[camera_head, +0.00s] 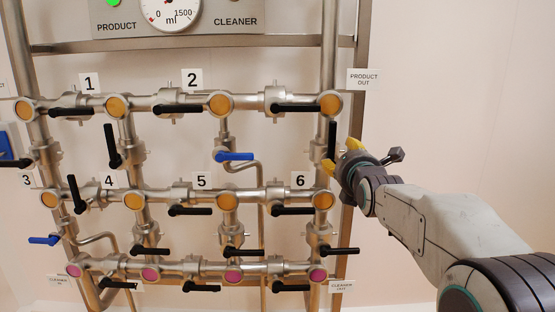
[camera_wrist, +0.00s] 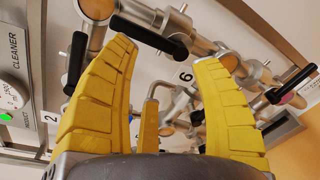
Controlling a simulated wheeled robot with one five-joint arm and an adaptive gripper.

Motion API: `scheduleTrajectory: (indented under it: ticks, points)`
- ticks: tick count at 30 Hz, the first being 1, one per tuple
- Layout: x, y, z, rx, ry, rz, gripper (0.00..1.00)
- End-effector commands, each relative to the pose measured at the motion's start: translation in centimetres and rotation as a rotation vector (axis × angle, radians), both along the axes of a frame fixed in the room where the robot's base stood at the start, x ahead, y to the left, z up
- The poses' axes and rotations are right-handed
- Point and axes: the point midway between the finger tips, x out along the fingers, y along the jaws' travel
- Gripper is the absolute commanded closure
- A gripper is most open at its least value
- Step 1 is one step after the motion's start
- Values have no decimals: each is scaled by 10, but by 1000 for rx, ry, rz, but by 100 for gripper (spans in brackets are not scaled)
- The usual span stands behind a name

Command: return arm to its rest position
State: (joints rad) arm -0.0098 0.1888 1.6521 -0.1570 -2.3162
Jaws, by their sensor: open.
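My gripper (camera_head: 340,158) is at the right side of the pipe rack in the head view, near the black handle (camera_head: 332,138) on the right upright pipe. My arm reaches in from the lower right. Pipes and black handles show behind and between the fingers. I cannot tell whether a fingertip touches the rack.
The steel pipe rack (camera_head: 160,194) carries several black valve handles and two blue handles (camera_head: 234,156). A panel with a round gauge (camera_head: 170,12) is at the top. The pale wall (camera_head: 450,90) to the right is bare.

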Motion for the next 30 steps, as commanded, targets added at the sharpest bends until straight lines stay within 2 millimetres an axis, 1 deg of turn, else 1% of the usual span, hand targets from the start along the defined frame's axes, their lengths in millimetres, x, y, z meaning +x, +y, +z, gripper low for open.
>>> scheduleTrajectory:
  ticks: [1,5,8,11,13,15,17,18,20,21,23,24,26,27,29,30]
  points:
    - [-1,0,-7,102,32,-13,42]
    - [-6,0,-33,387,136,-71,42]
    - [-14,0,-61,604,232,-142,42]
    - [-26,0,-93,813,334,-241,42]
    - [-37,0,-118,953,406,-328,42]
    - [-51,-1,-145,1088,477,-432,42]
    - [-66,-1,-167,1197,534,-535,42]
    - [-78,-1,-181,1267,567,-609,42]
    - [-98,-1,-199,1366,610,-728,42]
    - [-113,-1,-211,1428,634,-814,42]
    - [-138,-1,-227,1514,662,-952,42]
    - [-156,-2,-235,1567,675,-1049,42]
    - [-188,-2,-246,1636,684,-1206,42]
    - [-213,-2,-252,1673,686,-1319,42]
    - [-253,-3,-257,1713,675,-1487,42]
    - [-280,-3,-258,1724,669,-1583,42]
